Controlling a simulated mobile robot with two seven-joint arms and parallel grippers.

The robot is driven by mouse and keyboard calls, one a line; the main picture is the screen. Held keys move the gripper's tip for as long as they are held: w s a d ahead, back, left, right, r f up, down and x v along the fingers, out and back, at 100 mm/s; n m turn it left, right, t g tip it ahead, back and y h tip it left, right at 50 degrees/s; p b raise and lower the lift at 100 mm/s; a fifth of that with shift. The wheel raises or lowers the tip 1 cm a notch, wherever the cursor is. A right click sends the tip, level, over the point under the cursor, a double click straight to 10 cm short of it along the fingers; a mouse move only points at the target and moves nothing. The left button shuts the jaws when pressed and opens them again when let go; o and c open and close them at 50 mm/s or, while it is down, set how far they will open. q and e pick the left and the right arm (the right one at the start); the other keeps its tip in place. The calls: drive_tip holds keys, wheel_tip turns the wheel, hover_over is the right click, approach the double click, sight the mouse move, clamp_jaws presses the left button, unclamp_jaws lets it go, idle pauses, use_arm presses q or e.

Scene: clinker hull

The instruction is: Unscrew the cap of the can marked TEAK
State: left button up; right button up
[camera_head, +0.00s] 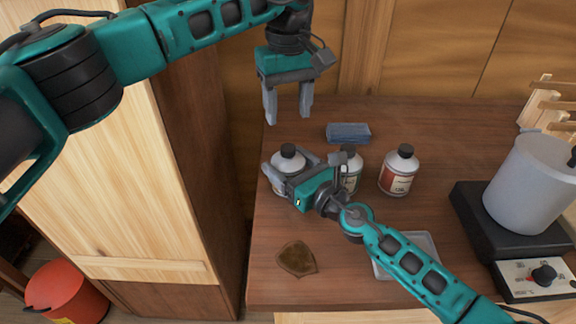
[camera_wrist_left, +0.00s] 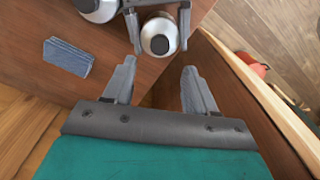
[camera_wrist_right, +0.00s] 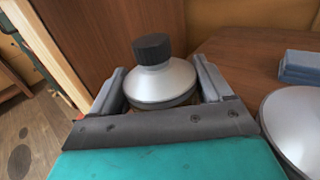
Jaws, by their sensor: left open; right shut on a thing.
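Three silver cans with black caps stand upright on the bench. My right gripper (camera_head: 286,166) is shut around the leftmost can (camera_wrist_right: 160,85), below its shoulder. That can's black cap (camera_wrist_right: 152,48) is on its neck; it also shows in the left wrist view (camera_wrist_left: 160,44). Its label is hidden. The middle can (camera_head: 351,176) has a pale label, partly covered by my right arm. The right can (camera_head: 398,176) has a red and white label. I cannot read TEAK on any can. My left gripper (camera_head: 288,118) is open and empty, above and behind the leftmost can.
A blue-grey block (camera_head: 348,133) lies behind the cans. A brown shield-shaped piece (camera_head: 297,259) lies in front. A pale tray (camera_head: 431,242) is partly under my right arm. A grey pot (camera_head: 528,188) stands on a black heater at right. A wooden cabinet (camera_head: 110,170) rises at left.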

sight(288, 147)
use_arm(q)
drive_tip(key=shift+m, duration=0.7)
use_arm(e)
clamp_jaws()
use_arm(q)
drive_tip(key=m, duration=0.6)
drive_tip(key=shift+f+m, duration=0.15)
drive_tip(key=shift+m, duration=0.55)
wheel_tip(288, 147, down, 8)
drive_tip(key=shift+r, duration=0.15)
